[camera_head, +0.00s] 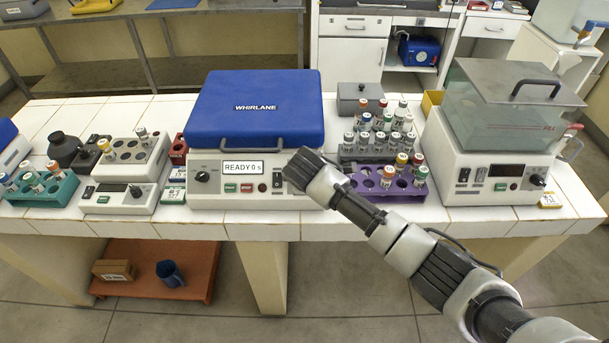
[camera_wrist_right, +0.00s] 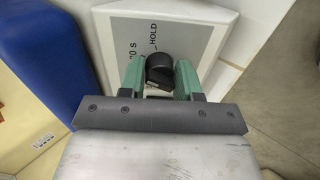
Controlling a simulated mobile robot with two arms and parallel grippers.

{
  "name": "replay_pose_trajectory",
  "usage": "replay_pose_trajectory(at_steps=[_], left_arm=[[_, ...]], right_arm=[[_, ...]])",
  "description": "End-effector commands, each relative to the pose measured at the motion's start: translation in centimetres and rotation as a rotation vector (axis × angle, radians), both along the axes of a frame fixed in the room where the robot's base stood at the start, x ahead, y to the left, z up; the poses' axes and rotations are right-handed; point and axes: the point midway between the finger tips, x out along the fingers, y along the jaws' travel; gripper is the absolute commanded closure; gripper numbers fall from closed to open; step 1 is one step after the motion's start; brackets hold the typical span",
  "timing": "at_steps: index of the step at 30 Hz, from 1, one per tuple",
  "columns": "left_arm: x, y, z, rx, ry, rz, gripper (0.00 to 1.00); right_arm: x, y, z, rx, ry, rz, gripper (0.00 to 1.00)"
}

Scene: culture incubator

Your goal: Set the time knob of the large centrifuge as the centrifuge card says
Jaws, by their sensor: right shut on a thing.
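The large centrifuge (camera_head: 250,195) stands on the tiled bench with its blue lid (camera_head: 255,108) down. My right gripper (camera_head: 301,168) is at the panel's right end and hides that part. In the right wrist view its green fingers (camera_wrist_right: 159,74) are shut on a black time knob (camera_wrist_right: 160,68), with "HOLD" and a partly hidden "0 s" printed beside it. I cannot make out the centrifuge card. My left gripper is not in view.
A purple rack (camera_head: 372,190) with capped tubes stands right of the centrifuge, close to my right arm. Further right is a lidded water bath (camera_head: 500,130). A smaller device (camera_head: 120,200) and a teal rack (camera_head: 45,192) stand at the left.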

Motion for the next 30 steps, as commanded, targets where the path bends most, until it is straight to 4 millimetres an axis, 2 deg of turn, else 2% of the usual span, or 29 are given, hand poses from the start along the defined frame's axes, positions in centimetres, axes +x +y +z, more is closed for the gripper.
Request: replay_pose_trajectory(at_steps=[11, 21, 30], left_arm=[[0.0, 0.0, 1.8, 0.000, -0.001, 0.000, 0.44], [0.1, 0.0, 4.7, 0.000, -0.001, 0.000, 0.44], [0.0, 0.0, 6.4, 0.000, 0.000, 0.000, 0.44]], right_arm=[[0.1, 0.0, 0.5, -0.079, 0.000, 0.091, 0.91], [0.1, 0.0, 0.6, -0.264, -0.001, 0.310, 0.91], [0.1, 0.0, 0.5, -0.423, -0.002, 0.500, 0.91]])
